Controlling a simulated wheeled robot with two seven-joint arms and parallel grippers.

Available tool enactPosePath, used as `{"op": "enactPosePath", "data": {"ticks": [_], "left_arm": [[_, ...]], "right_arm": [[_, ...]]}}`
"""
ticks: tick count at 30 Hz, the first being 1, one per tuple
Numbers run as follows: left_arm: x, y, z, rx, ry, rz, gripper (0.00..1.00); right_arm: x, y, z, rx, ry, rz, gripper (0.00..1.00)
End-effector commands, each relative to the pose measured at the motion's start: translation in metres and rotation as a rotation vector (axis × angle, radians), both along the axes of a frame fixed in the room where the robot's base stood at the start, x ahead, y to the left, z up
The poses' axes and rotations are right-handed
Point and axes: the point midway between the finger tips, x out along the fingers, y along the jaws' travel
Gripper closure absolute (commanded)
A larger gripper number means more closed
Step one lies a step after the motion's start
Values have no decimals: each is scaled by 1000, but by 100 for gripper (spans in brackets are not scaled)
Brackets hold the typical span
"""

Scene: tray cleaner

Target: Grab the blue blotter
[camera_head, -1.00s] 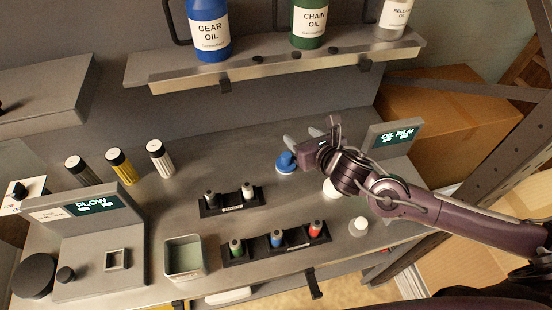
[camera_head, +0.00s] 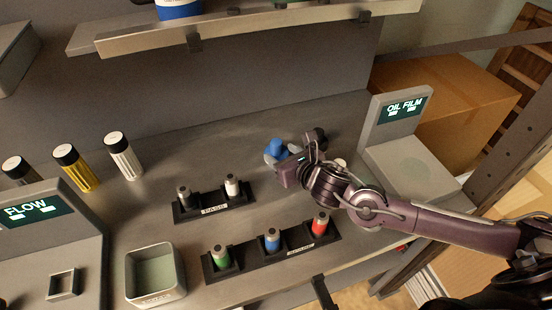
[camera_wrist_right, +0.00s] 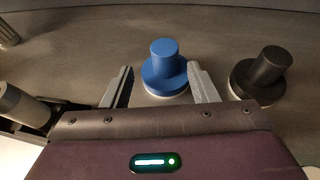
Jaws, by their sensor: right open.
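The blue blotter (camera_head: 276,149) has a round base and a knob, and stands upright on the bench. It also shows in the right wrist view (camera_wrist_right: 164,70), ahead of the gripper and between the lines of its two fingers. My right gripper (camera_head: 272,158) is at the blotter, partly covering it in the head view. In the wrist view the right gripper (camera_wrist_right: 162,88) is open, with a finger on each side of the blotter's near part and nothing clamped. The right finger is very close to the blotter's base; I cannot tell whether they touch. My left gripper is not in view.
A black blotter (camera_wrist_right: 262,72) stands just right of the blue one. A rack with two small bottles (camera_head: 212,205) and a rack with three coloured bottles (camera_head: 270,251) are nearer the front. The oil film device (camera_head: 396,122) stands at right. A square bin (camera_head: 155,275) is at front left.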

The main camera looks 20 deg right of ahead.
Motion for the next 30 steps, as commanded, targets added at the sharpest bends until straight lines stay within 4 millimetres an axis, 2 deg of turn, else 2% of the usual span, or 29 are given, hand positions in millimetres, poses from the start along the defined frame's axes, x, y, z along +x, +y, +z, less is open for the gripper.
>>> {"op": "enactPosePath", "data": {"ticks": [8, 13, 16, 26, 30], "left_arm": [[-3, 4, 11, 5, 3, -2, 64], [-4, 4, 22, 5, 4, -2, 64], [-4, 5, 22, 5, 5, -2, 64], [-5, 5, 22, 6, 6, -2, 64], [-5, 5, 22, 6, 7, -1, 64]], "right_arm": [[23, 4, -4, 2, 1, 0, 46], [46, 3, -8, 2, 1, -1, 46], [57, 7, -15, 2, 1, 0, 46], [64, 8, -20, 0, 1, 1, 46], [63, 8, -20, 0, 1, 1, 62]]}}
